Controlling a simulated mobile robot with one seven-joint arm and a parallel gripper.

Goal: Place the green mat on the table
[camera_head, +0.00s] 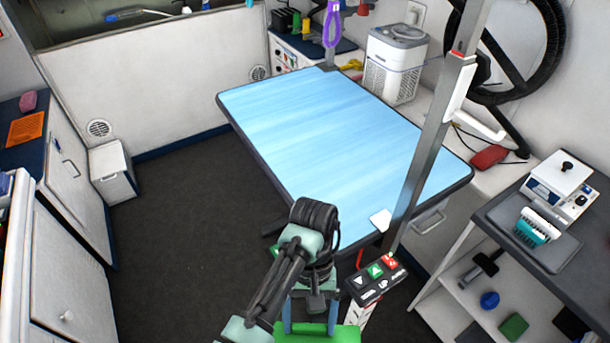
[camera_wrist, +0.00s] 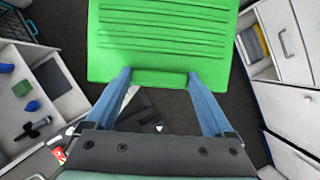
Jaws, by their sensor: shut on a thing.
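The green mat (camera_wrist: 165,40) is a flat ribbed sheet in the wrist view, held by its near edge between the two blue fingers of my gripper (camera_wrist: 160,80). In the head view only part of the mat (camera_head: 318,334) shows at the bottom edge, below my gripper (camera_head: 310,322); the rest is cut off. The gripper is shut on the mat, in the air in front of the table. The grooming table (camera_head: 330,130) has a light blue top with a dark rim. Its top is bare except for a small white piece at the near corner.
A grey post (camera_head: 430,150) rises at the table's right side, with a button control box (camera_head: 375,282) near its base. A shelf cart (camera_head: 530,225) with a brush (camera_head: 535,228) stands at the right. White cabinets (camera_head: 70,270) line the left. The dark floor (camera_head: 180,220) between is clear.

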